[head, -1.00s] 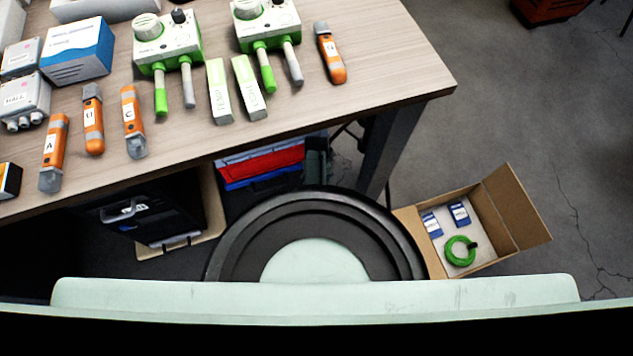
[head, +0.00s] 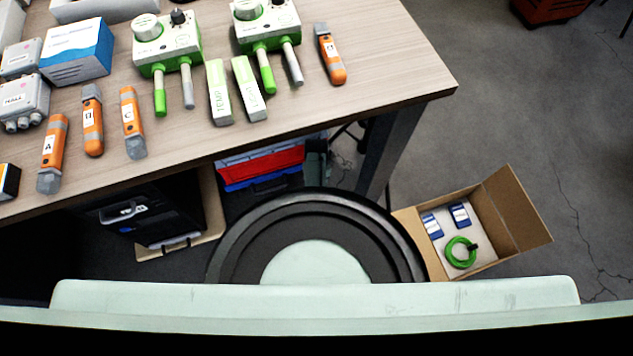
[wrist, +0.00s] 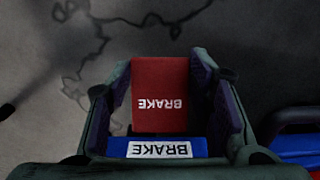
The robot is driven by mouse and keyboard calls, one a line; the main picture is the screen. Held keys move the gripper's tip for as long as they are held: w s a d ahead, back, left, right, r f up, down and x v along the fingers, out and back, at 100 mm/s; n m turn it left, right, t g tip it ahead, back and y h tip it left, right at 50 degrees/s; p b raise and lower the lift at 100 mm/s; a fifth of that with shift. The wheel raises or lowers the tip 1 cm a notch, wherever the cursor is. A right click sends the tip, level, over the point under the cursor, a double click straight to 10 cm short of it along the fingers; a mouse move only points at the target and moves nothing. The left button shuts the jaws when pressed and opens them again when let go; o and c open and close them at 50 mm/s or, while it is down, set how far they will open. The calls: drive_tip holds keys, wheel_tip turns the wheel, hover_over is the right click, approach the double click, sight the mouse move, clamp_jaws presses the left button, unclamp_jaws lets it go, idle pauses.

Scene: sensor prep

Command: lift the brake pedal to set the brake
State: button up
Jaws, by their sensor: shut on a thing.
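In the wrist view a red brake pedal (wrist: 160,82) with an upside-down white BRAKE label lies between the two fingers of my gripper (wrist: 162,68). A blue part (wrist: 115,147) with a white BRAKE plate lies just below the red pedal in the picture. How the pedal joins the blue part is hidden. The head view shows neither the pedal nor my gripper.
A dark-handled blue and red case (wrist: 300,140) is at the right of the wrist view. The head view shows a wooden table (head: 310,110) with orange tools and green-white devices, and an open cardboard box (head: 512,205) on the floor. Cracked floor surrounds them.

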clamp_jaws()
drive_tip(key=shift+w+r+g, duration=0.1)
drive_tip(key=shift+r+g, duration=0.1)
drive_tip(key=shift+g, duration=0.2)
drive_tip(key=shift+r, duration=0.1)
drive_tip(key=o, duration=1)
unclamp_jaws()
drive_tip(key=shift+r, duration=0.1)
drive_tip(key=r, duration=0.7)
drive_tip(key=shift+w+a+r, duration=0.1)
drive_tip(key=shift+w+r, duration=0.05)
drive_tip(key=shift+w, duration=0.15)
